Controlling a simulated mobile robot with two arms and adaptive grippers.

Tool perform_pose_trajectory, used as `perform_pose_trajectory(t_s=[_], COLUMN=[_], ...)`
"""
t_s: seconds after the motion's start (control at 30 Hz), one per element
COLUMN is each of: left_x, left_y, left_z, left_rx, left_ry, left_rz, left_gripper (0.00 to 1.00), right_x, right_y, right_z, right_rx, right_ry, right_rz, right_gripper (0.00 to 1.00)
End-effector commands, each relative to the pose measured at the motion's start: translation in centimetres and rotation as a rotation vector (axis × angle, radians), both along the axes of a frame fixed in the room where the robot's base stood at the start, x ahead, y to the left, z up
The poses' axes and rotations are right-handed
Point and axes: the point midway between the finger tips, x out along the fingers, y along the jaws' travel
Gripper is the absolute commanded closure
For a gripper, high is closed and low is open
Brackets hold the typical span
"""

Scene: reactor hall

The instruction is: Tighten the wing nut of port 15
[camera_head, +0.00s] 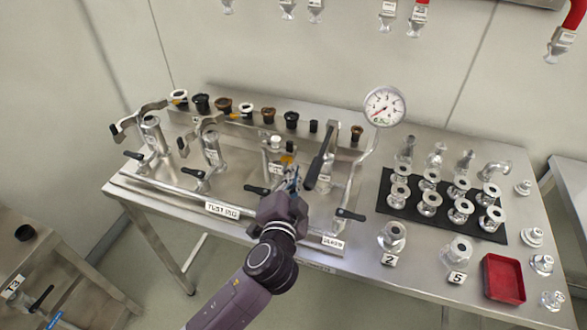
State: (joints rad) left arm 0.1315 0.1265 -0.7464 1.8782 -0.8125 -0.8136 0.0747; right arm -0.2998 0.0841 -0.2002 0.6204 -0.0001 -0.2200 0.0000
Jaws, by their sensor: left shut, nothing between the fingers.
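My left gripper (290,181) is over the middle of the test rig (222,209) on the steel table, with its fingers shut and empty. Its fingertips are close to a middle port (275,143) of the rig, which has a small white label and an orange-brown part (287,159) beside it. I cannot read a port number 15 there. The wing nut is too small or hidden behind the gripper to tell, and I cannot tell whether the fingers touch anything. My right gripper is not in view.
A raised black-handled lever (320,158) stands just right of the gripper. A pressure gauge (384,106) rises behind it. Several black and brown caps line the back. A black mat (399,210) with metal fittings and a red tray (503,279) are at right.

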Motion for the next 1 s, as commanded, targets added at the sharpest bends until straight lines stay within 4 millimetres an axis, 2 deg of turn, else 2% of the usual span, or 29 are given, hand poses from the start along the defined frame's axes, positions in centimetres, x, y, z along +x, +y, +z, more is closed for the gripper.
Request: perform_pose_trajectory(t_s=[0.33,0.77,1.0], left_x=[0.4,0.5,0.6], left_y=[-0.1,0.2,0.6], left_z=[-0.1,-0.5,-1.1], left_rx=[-0.001,0.053,0.145], left_ry=[0.000,-0.018,-0.046], left_rz=[-0.001,-0.001,0.002], left_gripper=[1.00,1.00,1.00], right_x=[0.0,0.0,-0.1], right_y=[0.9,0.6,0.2], right_z=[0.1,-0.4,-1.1], right_rx=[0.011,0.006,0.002], right_ry=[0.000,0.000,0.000], right_rz=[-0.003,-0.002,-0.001], right_gripper=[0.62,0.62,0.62])
